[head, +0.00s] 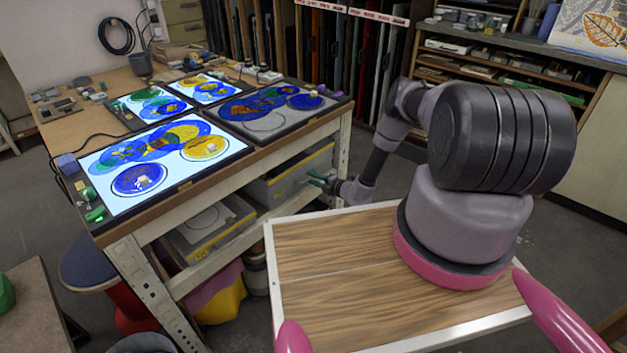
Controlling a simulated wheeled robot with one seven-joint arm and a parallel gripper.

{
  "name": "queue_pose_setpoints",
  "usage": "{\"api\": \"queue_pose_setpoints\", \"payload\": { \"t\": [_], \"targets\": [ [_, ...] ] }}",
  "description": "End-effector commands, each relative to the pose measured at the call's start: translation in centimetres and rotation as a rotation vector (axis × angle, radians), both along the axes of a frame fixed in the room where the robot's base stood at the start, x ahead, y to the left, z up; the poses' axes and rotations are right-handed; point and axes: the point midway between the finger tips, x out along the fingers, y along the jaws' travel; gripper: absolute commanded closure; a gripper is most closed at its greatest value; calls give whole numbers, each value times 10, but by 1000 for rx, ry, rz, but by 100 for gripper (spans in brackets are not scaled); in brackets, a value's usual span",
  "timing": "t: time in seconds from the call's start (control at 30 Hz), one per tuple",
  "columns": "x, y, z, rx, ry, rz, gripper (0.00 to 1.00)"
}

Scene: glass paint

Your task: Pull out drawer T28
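Two grey drawers sit side by side on the shelf under the light table. The left drawer (208,228) has a yellow label with writing too small to read for sure. The right drawer (275,192) has a plain grey front, and I cannot read a T28 mark on it. My gripper (318,180) is in front of the right part of this drawer, at about the height of its front. Its fingers look small and dark green at the tips. I cannot tell whether they touch the drawer or whether they are open or shut.
The light table (270,150) carries lit panels with painted glass, such as the front panel (165,160). A table leg (343,145) stands just right of my gripper.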

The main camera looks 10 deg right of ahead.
Motion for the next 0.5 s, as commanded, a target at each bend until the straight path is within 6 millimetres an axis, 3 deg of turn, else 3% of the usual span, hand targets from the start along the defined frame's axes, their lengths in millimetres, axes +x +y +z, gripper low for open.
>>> {"api": "queue_pose_setpoints", "payload": {
  "t": [0.03, 0.07, 0.5],
  "targets": [
    [0, 0, 0, 0, 0, 0, 90],
    [0, 0, 0, 0, 0, 0, 100],
    [0, 0, 0, 0, 0, 0, 100]
  ]
}}
